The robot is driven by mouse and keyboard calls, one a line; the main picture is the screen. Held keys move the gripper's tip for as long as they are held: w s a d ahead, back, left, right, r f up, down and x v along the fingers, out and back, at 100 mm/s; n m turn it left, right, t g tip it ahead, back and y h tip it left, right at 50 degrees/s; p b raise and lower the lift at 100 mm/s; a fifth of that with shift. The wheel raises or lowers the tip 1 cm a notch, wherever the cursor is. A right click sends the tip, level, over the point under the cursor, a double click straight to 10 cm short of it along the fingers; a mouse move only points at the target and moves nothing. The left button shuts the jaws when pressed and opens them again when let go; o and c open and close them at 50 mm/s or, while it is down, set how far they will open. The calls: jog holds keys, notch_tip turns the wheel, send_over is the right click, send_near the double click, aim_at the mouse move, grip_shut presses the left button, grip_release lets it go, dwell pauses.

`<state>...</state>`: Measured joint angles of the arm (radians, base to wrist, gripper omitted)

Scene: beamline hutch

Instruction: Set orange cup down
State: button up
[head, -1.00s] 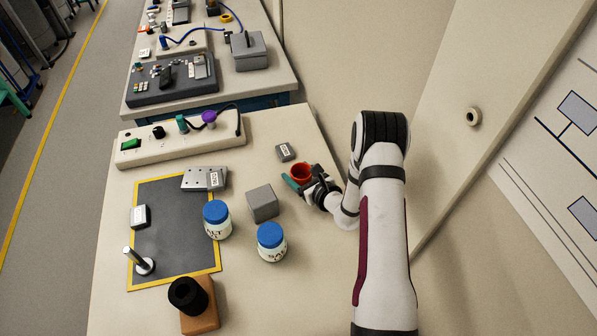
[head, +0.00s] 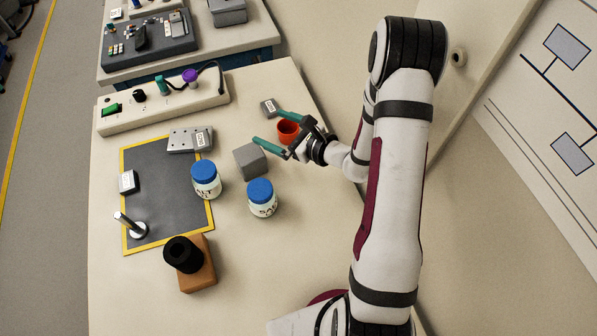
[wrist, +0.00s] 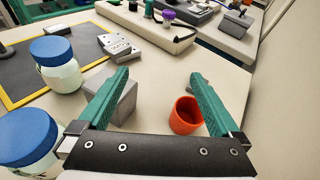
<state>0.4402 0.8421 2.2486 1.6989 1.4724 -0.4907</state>
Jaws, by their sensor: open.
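The orange cup (head: 288,132) stands upright on the beige table (head: 240,225), near its right edge. In the wrist view the cup (wrist: 184,117) is below and between the spread fingers, closer to the right one, with its open top visible. My gripper (head: 267,127) is open, its two teal fingers apart, and it holds nothing. The fingers also show in the wrist view (wrist: 159,73). I cannot tell whether the right finger touches the cup.
A grey block (head: 250,161) is close by the left finger. A small labelled grey block (head: 269,107) lies behind the cup. Two blue-lidded jars (head: 261,199) stand nearer the front. A dark mat with a yellow border (head: 165,218) lies at left. A power strip (head: 160,108) runs along the back.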

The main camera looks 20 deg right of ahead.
jog(key=s+a+r+n+g+y, duration=0.5)
jog(key=s+a+r+n+g, duration=0.4)
jog(key=s+a+r+n, duration=0.4)
jog(key=s+a+n+g+h, duration=0.1)
jog(key=s+n+g+h, duration=0.25)
jog(key=s, duration=0.55)
jog(key=s+d+n+h, duration=0.6)
jog(key=s+d+h, duration=0.1)
jog(key=s+d, duration=0.2)
jog(key=shift+s+d+f, duration=0.2)
jog(key=shift+d, duration=0.2)
jog(key=shift+h, duration=0.25)
